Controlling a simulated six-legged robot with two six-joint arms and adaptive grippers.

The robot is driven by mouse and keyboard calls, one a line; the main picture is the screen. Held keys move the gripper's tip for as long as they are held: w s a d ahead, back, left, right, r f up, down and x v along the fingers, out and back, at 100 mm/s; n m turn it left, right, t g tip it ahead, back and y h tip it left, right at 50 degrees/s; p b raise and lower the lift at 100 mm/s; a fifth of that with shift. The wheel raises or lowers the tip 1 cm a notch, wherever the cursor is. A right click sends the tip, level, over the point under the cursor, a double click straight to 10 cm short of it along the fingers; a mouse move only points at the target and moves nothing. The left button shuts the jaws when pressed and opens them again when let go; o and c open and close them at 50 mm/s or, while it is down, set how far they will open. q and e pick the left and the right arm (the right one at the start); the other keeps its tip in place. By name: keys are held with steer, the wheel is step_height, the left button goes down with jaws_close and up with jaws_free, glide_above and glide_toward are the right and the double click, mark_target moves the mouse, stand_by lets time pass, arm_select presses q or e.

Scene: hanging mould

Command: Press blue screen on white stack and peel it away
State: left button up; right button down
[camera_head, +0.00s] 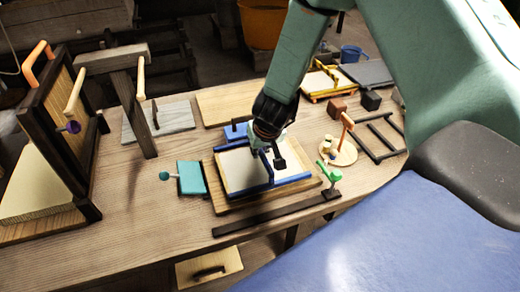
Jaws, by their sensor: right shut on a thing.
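The blue-framed screen (240,189) lies on a wooden board (222,208) on the workbench, with a pale panel (240,168) inside the frame. A blue bar stands up across its middle. My right gripper (267,160) reaches down from above and is shut at this bar; its fingers and arm hide part of the frame. I cannot tell the white stack apart from the pale panel, or whether the screen presses on it. My left gripper is not in view.
A teal block (192,178) stands left of the board, and a dark bar (270,214) lies in front. A dark upright frame (75,130) and wooden post (133,112) stand at left. A round stand with pegs (340,153) and dark rack (381,136) are at right.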

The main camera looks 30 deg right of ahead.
steer(key=shift+s, duration=0.2)
stand_by(0.6)
steer(key=shift+r+p, duration=0.2)
steer(key=shift+p, duration=0.25)
steer(key=shift+w+r+p, duration=0.15)
steer(key=shift+r+p, duration=0.3)
steer(key=shift+r, duration=0.05)
steer(key=shift+r+p, duration=0.25)
steer(key=shift+p, duration=0.05)
steer(key=shift+r+p, duration=0.3)
step_height(320, 180, up, 7)
steer(key=p, duration=0.8)
steer(key=shift+f, duration=0.1)
